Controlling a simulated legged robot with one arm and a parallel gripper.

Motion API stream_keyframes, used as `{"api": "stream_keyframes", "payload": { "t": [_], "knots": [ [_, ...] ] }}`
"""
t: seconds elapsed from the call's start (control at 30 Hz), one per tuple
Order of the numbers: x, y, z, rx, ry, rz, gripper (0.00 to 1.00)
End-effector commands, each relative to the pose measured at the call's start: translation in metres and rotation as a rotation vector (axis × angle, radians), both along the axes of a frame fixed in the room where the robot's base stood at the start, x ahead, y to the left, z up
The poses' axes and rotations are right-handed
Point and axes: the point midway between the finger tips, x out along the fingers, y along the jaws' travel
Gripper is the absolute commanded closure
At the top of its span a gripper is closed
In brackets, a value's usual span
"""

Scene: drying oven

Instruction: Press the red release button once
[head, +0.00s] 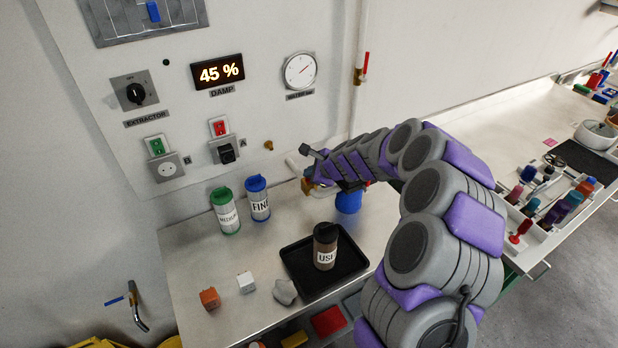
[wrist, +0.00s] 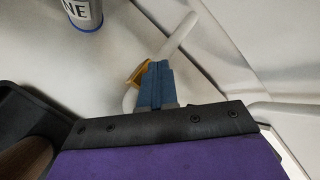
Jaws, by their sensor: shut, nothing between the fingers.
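No part marked as a release button can be read in either view. A red switch (head: 219,127) is on the wall panel, above a black plug at socket A. My gripper (head: 318,178) is low over the back of the bench, right of and below that switch and apart from it. In the wrist view its blue fingers (wrist: 156,84) are closed together with nothing between them.
A green-lidded bottle (head: 225,212) and a blue-lidded FINE bottle (head: 258,198) stand left of my gripper. A black tray (head: 348,268) holds a dark bottle (head: 325,246). A green switch (head: 156,146) sits above socket B.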

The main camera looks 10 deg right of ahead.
Motion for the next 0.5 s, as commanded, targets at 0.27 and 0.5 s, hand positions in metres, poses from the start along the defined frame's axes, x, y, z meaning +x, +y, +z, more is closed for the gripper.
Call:
{"api": "stream_keyframes", "payload": {
  "t": [0.27, 0.5],
  "knots": [
    [0.0, 0.0, 0.011, 0.0, 0.001, 0.001, 1.0],
    [0.0, 0.0, 0.018, 0.0, 0.0, 0.0, 1.0]
  ]
}}
